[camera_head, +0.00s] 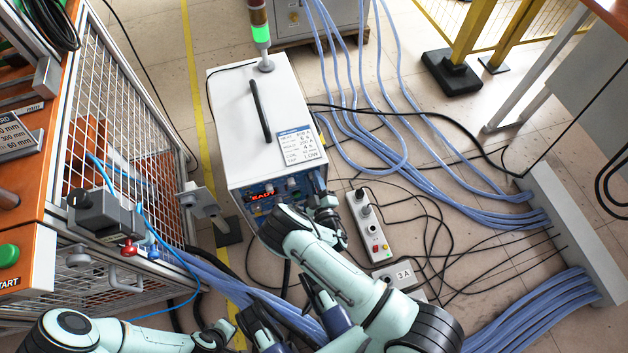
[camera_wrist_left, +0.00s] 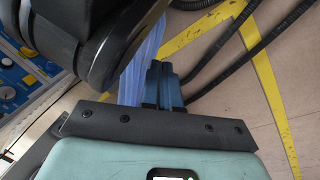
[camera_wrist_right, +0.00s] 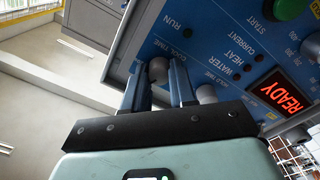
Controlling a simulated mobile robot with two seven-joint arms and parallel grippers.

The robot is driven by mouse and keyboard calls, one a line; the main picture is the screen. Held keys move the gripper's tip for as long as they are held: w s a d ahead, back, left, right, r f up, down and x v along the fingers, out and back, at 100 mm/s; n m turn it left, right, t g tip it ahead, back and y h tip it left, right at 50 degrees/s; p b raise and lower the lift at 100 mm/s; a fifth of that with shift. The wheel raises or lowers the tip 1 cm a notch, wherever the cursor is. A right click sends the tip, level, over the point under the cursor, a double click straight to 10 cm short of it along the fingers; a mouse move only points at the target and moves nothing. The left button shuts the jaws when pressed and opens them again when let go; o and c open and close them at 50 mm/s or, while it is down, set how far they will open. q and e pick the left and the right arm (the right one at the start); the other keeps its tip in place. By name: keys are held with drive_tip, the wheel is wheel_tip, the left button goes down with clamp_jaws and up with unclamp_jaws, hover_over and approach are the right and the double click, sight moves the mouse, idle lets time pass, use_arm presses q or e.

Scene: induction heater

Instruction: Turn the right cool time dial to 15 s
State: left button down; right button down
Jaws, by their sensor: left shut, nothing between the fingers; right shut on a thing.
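The induction heater (camera_head: 235,125) is a white box in the middle of the head view, with a blue front panel. In the right wrist view, the cool time dial (camera_wrist_right: 158,68) is a small grey knob beside the printed words COOL TIME. My right gripper (camera_wrist_right: 157,80) is shut on this dial, one finger on each side. In the head view my right gripper (camera_head: 321,190) is at the heater's front right corner. The dial's setting cannot be read. My left gripper (camera_wrist_left: 162,72) is shut and empty, below and away from the panel.
Another grey knob (camera_wrist_right: 207,93) sits close beside the right gripper's finger. A red READY display (camera_wrist_right: 286,92) and a green START button (camera_wrist_right: 290,8) are on the panel. A mesh guard (camera_head: 115,120) stands left.

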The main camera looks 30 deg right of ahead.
drive_tip(key=c, duration=0.9)
unclamp_jaws()
drive_tip(key=shift+s, duration=0.15)
use_arm(q)
drive_tip(key=w+d+r+t+p, duration=0.1)
drive_tip(key=w+r+p, duration=0.2)
drive_tip(key=r, duration=0.2)
drive_tip(key=shift+w+d+r+t, duration=0.15)
drive_tip(key=shift+w+d+t, duration=0.05)
drive_tip(key=shift+w+t, duration=0.15)
use_arm(e)
drive_tip(key=shift+v, duration=6.6)
